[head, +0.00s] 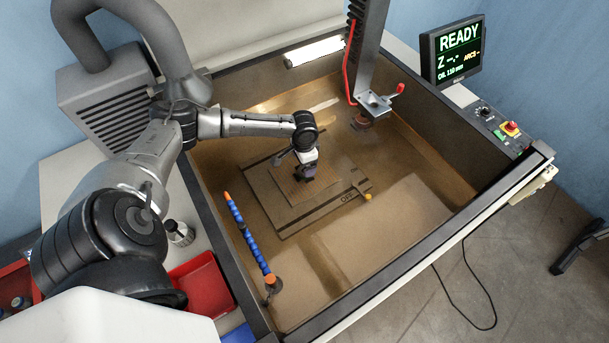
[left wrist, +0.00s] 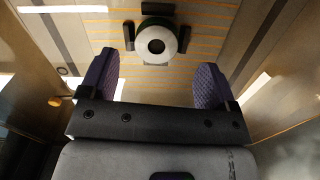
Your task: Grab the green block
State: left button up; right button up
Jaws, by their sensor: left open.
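My left gripper (head: 306,173) is over the plate (head: 284,178) in the tank in the head view. In the left wrist view its two purple ribbed fingers (left wrist: 156,78) are wide apart with nothing between them. Beyond the fingertips, a round piece with a pale greenish rim and dark centre (left wrist: 156,45) sits among small black blocks (left wrist: 157,8) on the striped plate. It is the only greenish piece there; I cannot tell whether it is the green block. In the head view my gripper and arm hide that spot. My right gripper is not in view.
A blue segmented hose (head: 247,232) with an orange tip stands left of the plate. A column with a clamp (head: 374,103) and red-tipped lever hangs behind right. Tank walls (head: 213,235) surround the plate. The tank floor at front right (head: 385,230) looks clear.

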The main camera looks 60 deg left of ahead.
pick_arm(q)
jog(key=shift+d+f, duration=0.15)
jog(key=shift+f, duration=2.9)
jog(key=shift+c, duration=0.5)
jog(key=c, duration=1.2)
